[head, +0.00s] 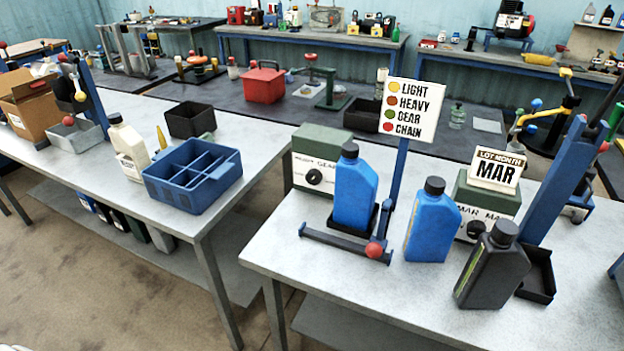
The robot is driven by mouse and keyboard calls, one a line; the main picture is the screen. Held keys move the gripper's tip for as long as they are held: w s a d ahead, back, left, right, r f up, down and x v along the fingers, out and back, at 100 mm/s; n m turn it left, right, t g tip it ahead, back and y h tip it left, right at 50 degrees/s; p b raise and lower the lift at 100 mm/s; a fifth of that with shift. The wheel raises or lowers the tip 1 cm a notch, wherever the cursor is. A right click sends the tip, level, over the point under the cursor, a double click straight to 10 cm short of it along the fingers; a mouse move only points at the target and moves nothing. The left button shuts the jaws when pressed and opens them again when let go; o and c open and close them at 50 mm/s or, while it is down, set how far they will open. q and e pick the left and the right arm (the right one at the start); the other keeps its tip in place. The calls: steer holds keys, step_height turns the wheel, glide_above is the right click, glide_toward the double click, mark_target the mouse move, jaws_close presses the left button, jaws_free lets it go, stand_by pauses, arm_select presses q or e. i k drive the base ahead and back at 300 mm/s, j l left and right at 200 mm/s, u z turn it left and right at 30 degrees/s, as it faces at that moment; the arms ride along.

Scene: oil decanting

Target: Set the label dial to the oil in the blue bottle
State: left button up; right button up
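The label dial is a black knob (315,177) on a green box (303,143) with a white front; its window appears to read GEAR, partly cut off by glare and angle. One blue bottle (354,191) with a black cap stands upright in a black tray right of that box. A second blue bottle (431,229) stands upright on the table farther right. A colour sign (413,109) lists LIGHT yellow, HEAVY brown-orange, GEAR green, CHAIN red. Neither of my grippers is in view.
A second green dial box (489,199) reads MAR, under a LOT MONTH MAR sign (497,170). A dark grey bottle (491,270) stands before it, beside an empty black tray (537,275). A red-knobbed bar (345,246) lies before the first tray. The table's front left is clear.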

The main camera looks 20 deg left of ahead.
mark_target(314, 177)
steer(key=z, duration=0.3)
steer(key=j+z, duration=0.35)
steer(key=j, duration=0.15)
steer(key=j+z, duration=0.35)
steer(key=k+j+z, duration=0.2)
steer(key=j+z, duration=0.15)
steer(key=j, duration=0.15)
